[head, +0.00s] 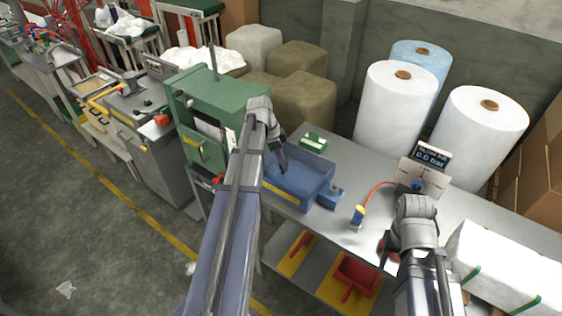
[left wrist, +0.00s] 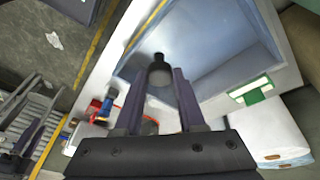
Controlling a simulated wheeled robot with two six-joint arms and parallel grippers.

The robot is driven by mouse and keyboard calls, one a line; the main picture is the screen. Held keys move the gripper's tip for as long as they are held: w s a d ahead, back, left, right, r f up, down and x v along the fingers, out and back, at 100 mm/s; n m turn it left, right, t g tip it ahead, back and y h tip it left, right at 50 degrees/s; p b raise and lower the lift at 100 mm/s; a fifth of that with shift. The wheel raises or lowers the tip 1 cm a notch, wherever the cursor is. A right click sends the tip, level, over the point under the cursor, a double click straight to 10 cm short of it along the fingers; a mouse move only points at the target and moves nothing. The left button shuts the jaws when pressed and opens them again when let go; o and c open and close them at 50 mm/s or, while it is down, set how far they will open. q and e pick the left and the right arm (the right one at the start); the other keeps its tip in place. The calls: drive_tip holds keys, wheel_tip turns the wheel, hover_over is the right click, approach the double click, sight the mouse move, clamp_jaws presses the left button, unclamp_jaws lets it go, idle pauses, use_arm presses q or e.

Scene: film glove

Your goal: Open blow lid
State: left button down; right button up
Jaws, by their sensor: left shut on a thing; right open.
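A blue open-looking box (head: 318,193), which I take to be the blow box, stands on the grey bench beside the green machine. In the left wrist view its pale blue inside or lid surface (left wrist: 215,45) fills the upper middle; I cannot tell whether a clear lid lies over it. My left gripper (head: 283,167) is over the box. In the left wrist view my left gripper (left wrist: 159,76) is shut on a dark round knob (left wrist: 159,60) at the box. My right gripper (head: 384,256) is open and empty above the bench's front edge.
A green-and-white pack (head: 313,142) lies behind the box. A strapped white bundle (head: 505,262) is at right. Bench surface around the fitting is clear.

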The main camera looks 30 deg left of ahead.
sight(290, 165)
use_arm(q)
drive_tip(key=w+d+r+g+p, duration=0.1)
drive_tip(key=w+r+p, duration=0.9)
drive_tip(key=w, duration=0.5)
drive_tip(key=shift+r, duration=0.65)
drive_tip(key=c, duration=0.9)
unclamp_jaws()
drive_tip(key=o, duration=0.4)
drive_tip(key=shift+a+f, duration=0.15)
drive_tip(key=shift+f, duration=0.05)
drive_tip(key=shift+d+r, duration=0.2)
